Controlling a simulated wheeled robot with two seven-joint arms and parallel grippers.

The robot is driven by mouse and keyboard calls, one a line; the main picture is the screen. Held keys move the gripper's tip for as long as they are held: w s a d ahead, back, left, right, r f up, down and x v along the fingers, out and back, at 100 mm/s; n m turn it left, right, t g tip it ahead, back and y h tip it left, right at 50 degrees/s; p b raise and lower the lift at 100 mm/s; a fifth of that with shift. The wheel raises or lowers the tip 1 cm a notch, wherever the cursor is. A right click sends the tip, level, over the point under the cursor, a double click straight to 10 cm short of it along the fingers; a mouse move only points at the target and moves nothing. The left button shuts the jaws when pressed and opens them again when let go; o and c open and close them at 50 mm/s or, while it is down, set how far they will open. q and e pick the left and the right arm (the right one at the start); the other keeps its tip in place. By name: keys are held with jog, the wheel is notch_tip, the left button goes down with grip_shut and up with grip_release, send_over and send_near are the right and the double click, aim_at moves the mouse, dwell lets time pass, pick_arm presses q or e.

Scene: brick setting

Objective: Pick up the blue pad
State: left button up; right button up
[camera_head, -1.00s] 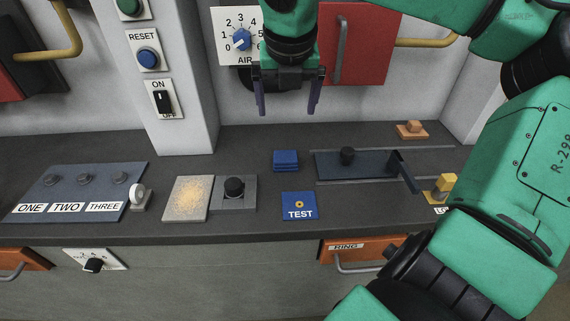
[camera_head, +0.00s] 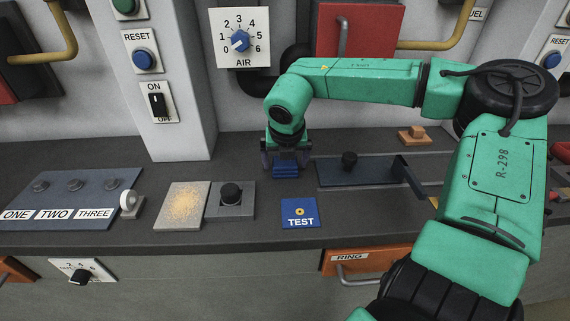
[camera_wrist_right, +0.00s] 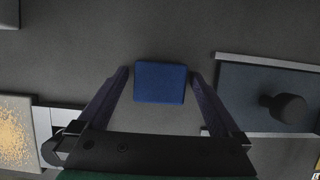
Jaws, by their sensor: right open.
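The blue pad (camera_head: 286,171) lies on the dark counter, left of a dark sliding plate. In the right wrist view the blue pad (camera_wrist_right: 160,83) sits between the two fingertips, with a small gap on each side. My right gripper (camera_head: 286,163) is over the pad, pointing down, with its fingers apart and nothing held. The gripper also shows in the right wrist view (camera_wrist_right: 159,76). The gripper hides the upper part of the pad in the head view. My left gripper is not in view.
The dark sliding plate (camera_head: 352,172) with a black knob is close on the right. A blue TEST plate (camera_head: 299,221) lies in front. A grey block with a black knob (camera_head: 230,207) and a speckled pad (camera_head: 182,206) are on the left. A white pillar (camera_head: 169,60) stands behind.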

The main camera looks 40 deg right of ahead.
jog(key=shift+w+f, duration=0.1)
jog(key=shift+f, duration=0.05)
jog(key=c, duration=1.2)
jog(key=shift+r, duration=0.2)
notch_tip(320, 180, up, 20)
jog(key=shift+f, duration=0.1)
